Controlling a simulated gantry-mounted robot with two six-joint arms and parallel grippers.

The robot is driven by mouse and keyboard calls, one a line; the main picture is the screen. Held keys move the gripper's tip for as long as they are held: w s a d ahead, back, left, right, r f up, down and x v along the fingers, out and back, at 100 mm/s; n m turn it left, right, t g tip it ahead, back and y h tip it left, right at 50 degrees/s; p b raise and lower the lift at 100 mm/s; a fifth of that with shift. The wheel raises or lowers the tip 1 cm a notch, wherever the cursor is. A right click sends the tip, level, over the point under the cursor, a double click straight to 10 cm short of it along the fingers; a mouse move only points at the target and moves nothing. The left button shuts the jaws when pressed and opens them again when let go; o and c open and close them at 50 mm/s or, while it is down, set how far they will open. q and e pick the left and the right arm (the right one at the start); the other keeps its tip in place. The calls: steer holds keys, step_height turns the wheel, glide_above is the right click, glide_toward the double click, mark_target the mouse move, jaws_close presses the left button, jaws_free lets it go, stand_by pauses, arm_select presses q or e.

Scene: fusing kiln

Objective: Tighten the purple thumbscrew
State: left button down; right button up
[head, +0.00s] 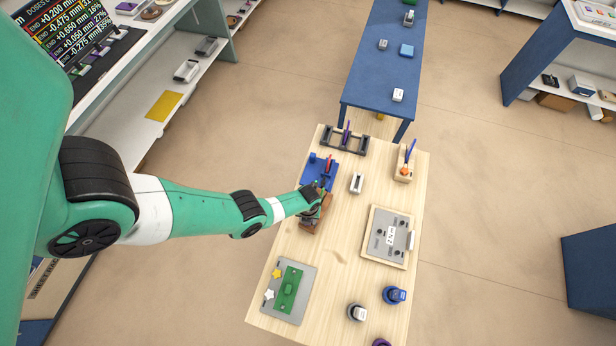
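A small upright purple piece (347,132) stands in the dark fixture (331,140) at the far end of the light wooden table; it is too small to tell whether it is the purple thumbscrew. Another purple item (381,342) is cut off by the bottom edge of the view. My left gripper (322,187) is over the table, between a blue fixture (313,170) with a red upright part (328,163) and a brown block (310,226). Its fingers are too small and dark to tell whether they are open or hold anything. My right gripper is out of view.
A blue table (373,75) stands beyond.

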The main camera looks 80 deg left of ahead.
arm_select(q)
steer(key=m, duration=0.5)
steer(key=shift+c, duration=2.2)
jaws_free()
steer(key=shift+r, duration=0.1)
step_height(320, 180, up, 4)
steer(key=p, duration=0.4)
steer(key=o, duration=0.4)
steer(key=shift+o, duration=0.2)
